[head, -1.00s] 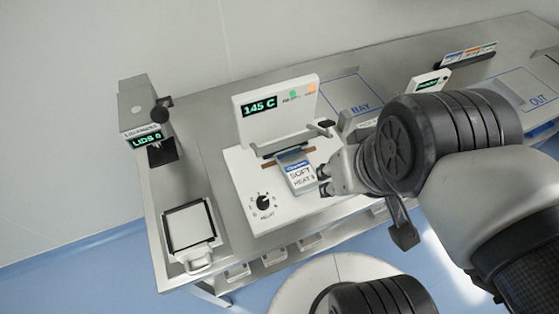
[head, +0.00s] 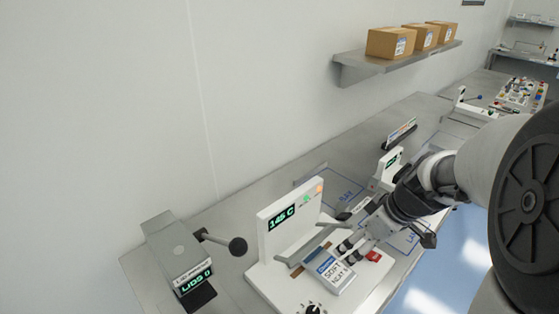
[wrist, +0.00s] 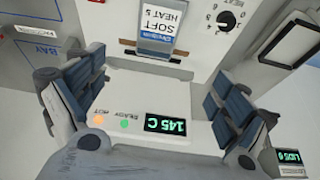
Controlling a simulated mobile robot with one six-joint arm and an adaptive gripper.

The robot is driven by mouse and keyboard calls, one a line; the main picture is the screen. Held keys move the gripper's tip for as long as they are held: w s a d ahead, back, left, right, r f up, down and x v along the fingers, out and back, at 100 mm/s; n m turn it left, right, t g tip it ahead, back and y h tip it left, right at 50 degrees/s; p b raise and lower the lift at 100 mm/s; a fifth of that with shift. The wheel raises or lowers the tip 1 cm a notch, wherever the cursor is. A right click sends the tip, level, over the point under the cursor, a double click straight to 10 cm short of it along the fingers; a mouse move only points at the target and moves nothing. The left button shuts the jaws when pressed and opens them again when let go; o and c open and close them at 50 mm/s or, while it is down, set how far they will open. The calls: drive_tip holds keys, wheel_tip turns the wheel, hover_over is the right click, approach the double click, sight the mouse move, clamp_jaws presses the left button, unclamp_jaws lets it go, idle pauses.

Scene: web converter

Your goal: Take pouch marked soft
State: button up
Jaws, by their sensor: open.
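The pouch marked SOFT (head: 330,272) has a white label and a blue band, and reads HEAT with a number after it. It lies on the white heat sealer (head: 287,230), whose display reads 145 C. In the wrist view the pouch (wrist: 156,25) shows upside down at top centre, beyond the fingertips. My gripper (head: 352,248) is just to the right of the pouch and slightly above it in the head view. In the wrist view my gripper (wrist: 145,80) has its two fingers wide apart with nothing between them. I cannot tell whether a finger touches the pouch.
The lid press (head: 178,260), with a ball-ended lever, stands left of the sealer. A HEAT dial (wrist: 228,20) is beside the pouch. A red part (head: 374,256) sits close right of my gripper. A shelf (head: 390,62) with cardboard boxes hangs on the wall.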

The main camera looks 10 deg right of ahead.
drive_tip(key=b, duration=0.3)
hover_over(328, 267)
drive_tip(key=s+d, duration=0.2)
wheel_tip(328, 267, down, 12)
drive_tip(key=shift+w+f, duration=0.1)
drive_tip(key=shift+f, duration=0.05)
drive_tip(key=shift+a+b+x, duration=0.15)
drive_tip(key=shift+b+x, duration=0.3)
drive_tip(key=shift+x, duration=0.9)
drive_tip(key=shift+a+b+x, duration=0.1)
drive_tip(key=shift+b+x, duration=0.35)
drive_tip(key=shift+x, duration=0.85)
drive_tip(key=c, duration=1.2)
